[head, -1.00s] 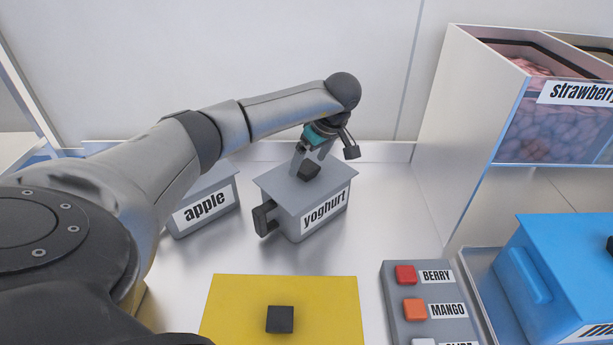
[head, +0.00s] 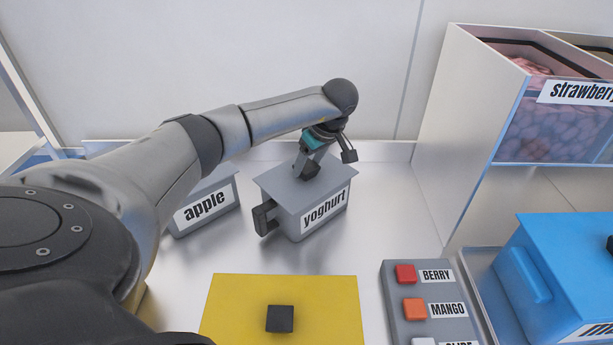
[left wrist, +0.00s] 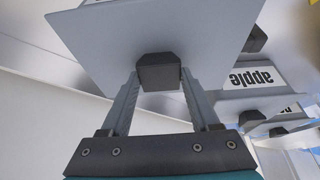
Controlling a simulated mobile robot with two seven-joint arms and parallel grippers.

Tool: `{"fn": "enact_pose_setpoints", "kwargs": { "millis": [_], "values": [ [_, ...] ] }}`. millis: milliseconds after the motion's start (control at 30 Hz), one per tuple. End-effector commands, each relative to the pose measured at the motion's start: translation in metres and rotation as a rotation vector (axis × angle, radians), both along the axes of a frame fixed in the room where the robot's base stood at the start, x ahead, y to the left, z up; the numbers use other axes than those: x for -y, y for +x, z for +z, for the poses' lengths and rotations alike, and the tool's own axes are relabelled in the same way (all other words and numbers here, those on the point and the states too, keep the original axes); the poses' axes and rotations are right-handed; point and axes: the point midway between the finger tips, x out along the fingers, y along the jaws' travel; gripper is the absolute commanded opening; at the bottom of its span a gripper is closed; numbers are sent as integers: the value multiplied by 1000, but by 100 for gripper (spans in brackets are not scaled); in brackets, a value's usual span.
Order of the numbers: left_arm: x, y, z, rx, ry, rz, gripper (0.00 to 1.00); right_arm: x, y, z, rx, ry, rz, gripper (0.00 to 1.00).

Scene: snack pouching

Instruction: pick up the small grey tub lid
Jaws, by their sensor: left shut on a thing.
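The small grey lid (head: 330,178) sits on the grey tub labelled yoghurt (head: 299,223), with a black knob (head: 306,168) on its top. My left gripper (head: 307,166) reaches down onto the lid from above and is shut on the knob. In the left wrist view, the fingers (left wrist: 158,78) stand on both sides of the dark knob (left wrist: 158,70), and the flat grey lid (left wrist: 140,28) shows behind it. In the head view the lid looks level on the tub, and no clear gap shows beneath it. My right gripper is out of view.
A grey apple tub (head: 204,211) stands close on the left. A yellow lid or box (head: 235,305) with a black knob lies in front. A button panel (head: 396,300), a blue bin (head: 555,245) and a strawberry container (head: 550,140) are on the right. The counter right of the yoghurt tub is clear.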

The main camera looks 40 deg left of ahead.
Motion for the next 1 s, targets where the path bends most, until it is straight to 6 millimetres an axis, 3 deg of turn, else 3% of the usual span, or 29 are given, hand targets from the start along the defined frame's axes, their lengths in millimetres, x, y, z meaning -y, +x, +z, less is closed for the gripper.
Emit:
{"fn": "enact_pose_setpoints", "kwargs": {
  "millis": [33,200,633,867,1000],
  "values": [
    [0,0,0,0,0,1,23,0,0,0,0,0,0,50],
    [0,0,0,0,0,1,4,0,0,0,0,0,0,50],
    [-1,1,11,4,1,1,3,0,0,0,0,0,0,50],
    [-1,2,48,7,1,0,3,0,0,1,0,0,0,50],
    [-1,1,85,8,2,1,3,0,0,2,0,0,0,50]
  ]
}}
